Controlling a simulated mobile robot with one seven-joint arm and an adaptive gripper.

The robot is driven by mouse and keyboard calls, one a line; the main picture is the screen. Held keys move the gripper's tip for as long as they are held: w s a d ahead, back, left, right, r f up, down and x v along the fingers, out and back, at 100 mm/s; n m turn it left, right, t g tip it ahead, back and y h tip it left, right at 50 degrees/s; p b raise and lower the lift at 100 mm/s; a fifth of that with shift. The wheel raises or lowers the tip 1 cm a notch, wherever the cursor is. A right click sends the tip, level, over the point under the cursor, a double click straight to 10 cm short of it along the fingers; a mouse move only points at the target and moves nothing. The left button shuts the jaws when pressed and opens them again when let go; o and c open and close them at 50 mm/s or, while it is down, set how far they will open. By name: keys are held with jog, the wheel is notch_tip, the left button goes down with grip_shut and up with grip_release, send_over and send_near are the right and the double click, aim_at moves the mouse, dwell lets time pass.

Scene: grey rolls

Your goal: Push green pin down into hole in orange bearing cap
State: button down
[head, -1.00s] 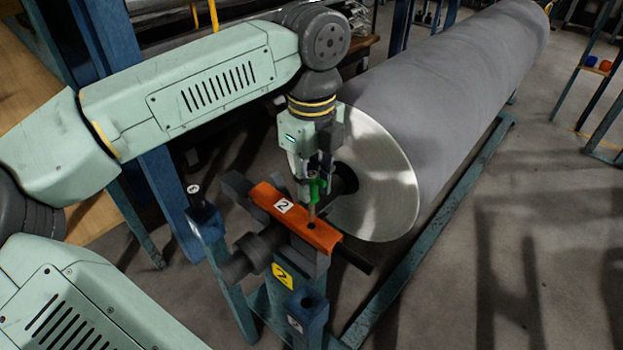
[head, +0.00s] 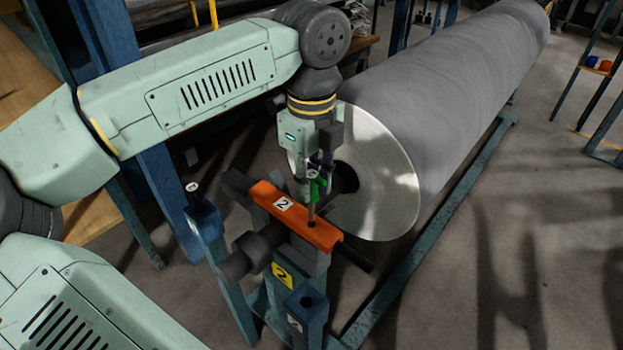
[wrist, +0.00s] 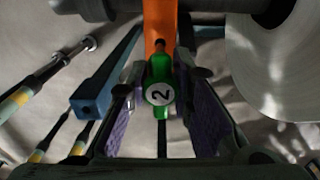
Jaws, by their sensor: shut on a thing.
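The green pin (head: 315,188) stands upright with its thin metal shank pointing down. The orange bearing cap (head: 271,197), marked 2, lies across the bearing below it. The shank's lower end is at or just over the dark hole near the cap's right end; I cannot tell if it has entered. My gripper (head: 312,176) is shut on the pin's green head. The wrist view shows the green head (wrist: 160,93), with its own 2 label, between the purple finger pads of my gripper (wrist: 160,98).
A large grey roll (head: 440,90) lies just behind and right of the cap, its pale end face close to my gripper. Blue stand posts (head: 306,318) rise in front and to the left. Open floor lies at the right.

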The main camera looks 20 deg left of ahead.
aim_at(312, 219)
jog(key=shift+f+b, duration=3.05)
jog(key=shift+f, duration=0.55)
jog(key=c, duration=1.3)
grip_release()
jog(key=shift+c, duration=0.2)
jog(key=shift+r, duration=0.1)
